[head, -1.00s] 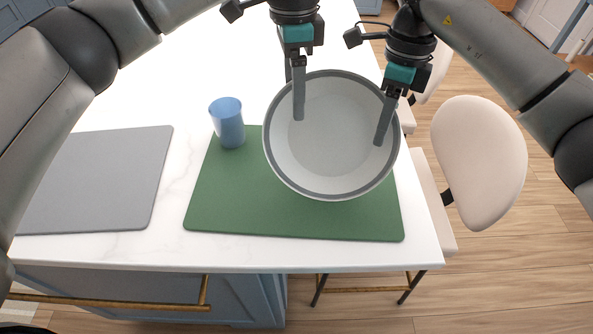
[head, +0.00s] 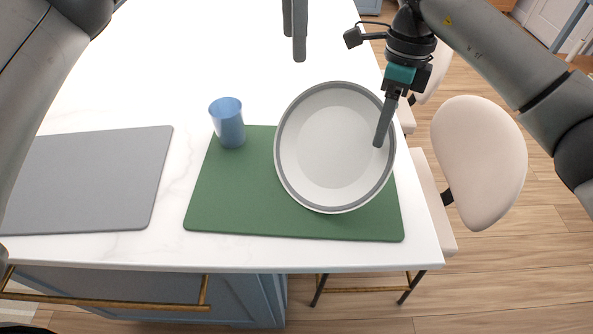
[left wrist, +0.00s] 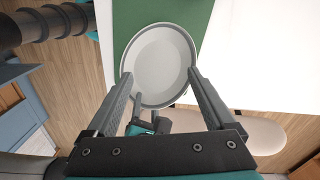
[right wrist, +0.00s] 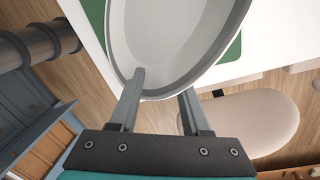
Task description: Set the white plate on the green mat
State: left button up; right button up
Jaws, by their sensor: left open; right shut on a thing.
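The white plate (head: 333,150) with a grey rim is over the right part of the green mat (head: 225,205) in the head view. It looks tilted; I cannot tell whether its lower edge touches the mat. My right gripper (head: 382,140) is shut on the plate's right edge, and the rim passes between its fingers in the right wrist view (right wrist: 160,90). My left gripper (head: 296,50) is open and empty, apart from the plate beyond its far edge. The left wrist view shows the plate (left wrist: 158,62) past the open fingers.
A blue cup (head: 228,122) stands on the mat's back left corner. A grey mat (head: 85,180) lies to the left on the white counter (head: 150,90). Pale chairs (head: 480,150) stand at the counter's right edge. The mat's front left is clear.

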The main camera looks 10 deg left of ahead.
dwell(0.3)
jog(key=o, duration=1)
jog(key=shift+c, duration=0.2)
notch_tip(320, 180, up, 12)
jog(key=w, duration=0.1)
jog(key=shift+w+d, duration=0.15)
